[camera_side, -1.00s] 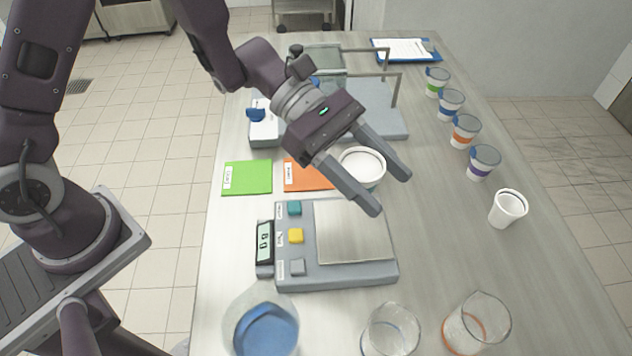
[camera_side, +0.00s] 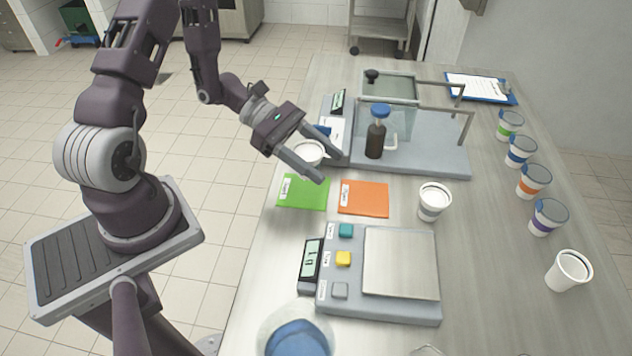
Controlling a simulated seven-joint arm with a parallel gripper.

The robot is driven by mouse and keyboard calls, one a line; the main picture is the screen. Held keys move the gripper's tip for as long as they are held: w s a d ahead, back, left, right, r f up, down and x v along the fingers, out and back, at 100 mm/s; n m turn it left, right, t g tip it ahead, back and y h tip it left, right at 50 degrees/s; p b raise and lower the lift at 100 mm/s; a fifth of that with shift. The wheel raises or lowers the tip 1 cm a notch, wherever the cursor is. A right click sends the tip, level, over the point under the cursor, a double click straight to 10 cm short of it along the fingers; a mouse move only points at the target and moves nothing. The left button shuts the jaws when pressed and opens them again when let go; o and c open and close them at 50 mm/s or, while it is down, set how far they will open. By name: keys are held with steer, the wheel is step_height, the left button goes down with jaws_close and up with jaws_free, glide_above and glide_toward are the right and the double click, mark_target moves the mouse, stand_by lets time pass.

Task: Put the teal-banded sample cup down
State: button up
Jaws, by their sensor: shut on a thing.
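My gripper (camera_side: 304,163) reaches out over the back left of the bench, tilted downward, with its fingers on both sides of a white cup (camera_side: 310,152). It is shut on this cup, whose rim and pale inside show. The fingers hide most of its side, so I cannot make out a teal band. The cup appears behind the green mat (camera_side: 303,193); I cannot tell its height above the bench. Another white cup (camera_side: 434,203) with a greyish band stands upright right of the orange mat (camera_side: 363,199).
A scale with a bare steel plate (camera_side: 400,263) stands in front of the mats. A dark bottle (camera_side: 376,138) with a blue cap stands by the glass-shielded balance (camera_side: 430,158). Several banded cups line the right side, with a plain white cup (camera_side: 568,271) nearer. A beaker (camera_side: 296,335) holds blue material.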

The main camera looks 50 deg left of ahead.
step_height(320, 180, down, 5)
steer(key=shift+f, duration=0.15)
steer(key=o, duration=1.4)
steer(key=shift+f, duration=0.1)
